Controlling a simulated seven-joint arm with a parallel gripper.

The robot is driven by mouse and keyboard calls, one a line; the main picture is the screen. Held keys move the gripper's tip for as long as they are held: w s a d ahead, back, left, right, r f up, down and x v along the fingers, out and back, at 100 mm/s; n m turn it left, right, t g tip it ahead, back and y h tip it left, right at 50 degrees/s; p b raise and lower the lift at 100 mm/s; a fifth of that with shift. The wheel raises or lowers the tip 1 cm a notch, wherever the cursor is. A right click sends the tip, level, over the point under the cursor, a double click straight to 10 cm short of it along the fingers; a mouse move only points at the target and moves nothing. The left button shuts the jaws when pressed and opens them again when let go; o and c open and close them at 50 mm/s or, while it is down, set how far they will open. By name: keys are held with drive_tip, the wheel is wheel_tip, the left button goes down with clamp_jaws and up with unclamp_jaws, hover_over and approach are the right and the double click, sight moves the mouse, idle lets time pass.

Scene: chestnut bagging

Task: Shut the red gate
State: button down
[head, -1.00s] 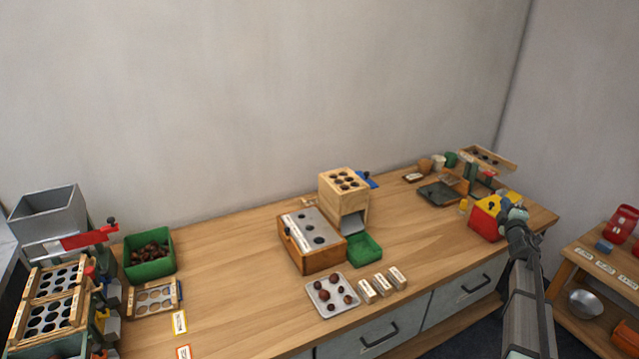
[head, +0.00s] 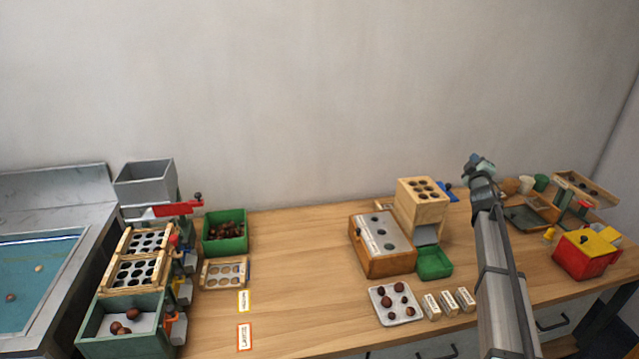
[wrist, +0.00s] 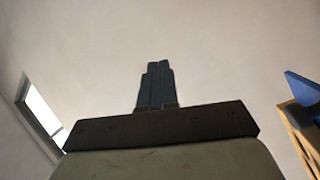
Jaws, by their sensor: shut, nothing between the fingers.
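The gate does not show in the wrist view.
The wooden tower (head: 420,207) with a blue lever (head: 448,191) stands near my arm; the lever also shows at the wrist view's right edge (wrist: 303,88). A green chestnut bin (head: 224,246) stands right of the hopper. Wooden racks (head: 108,281) stand in front of it.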

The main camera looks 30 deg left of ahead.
drive_tip(key=s+a+r+m+g+y, duration=0.1)
drive_tip(key=s+a, duration=0.2)
drive_tip(key=a, duration=0.8)
drive_tip(key=s+a+r+g+y, duration=0.1)
drive_tip(key=s+a, duration=0.2)
drive_tip(key=a, duration=0.9)
drive_tip(key=s+a+f+m+g, duration=0.5)
drive_tip(key=s+a+f, duration=0.2)
drive_tip(key=a, duration=0.2)
drive_tip(key=s+a+f+m+g+y, duration=0.1)
drive_tip(key=s+a+m+g+y, duration=0.1)
drive_tip(key=s+a+g, duration=0.75)
drive_tip(key=s+a+f+m+g+y, duration=0.1)
drive_tip(key=s+a+g+y, duration=0.15)
drive_tip(key=s+a, duration=0.75)
drive_tip(key=s+r+g, duration=0.3)
drive_tip(key=s+g, duration=0.1)
drive_tip(key=s, duration=0.4)
drive_tip(key=s+r+g, duration=0.3)
drive_tip(key=s+g, duration=0.1)
drive_tip(key=s, duration=0.5)
drive_tip(key=x, duration=1.2)
drive_tip(key=shift+s+a+n, duration=0.3)
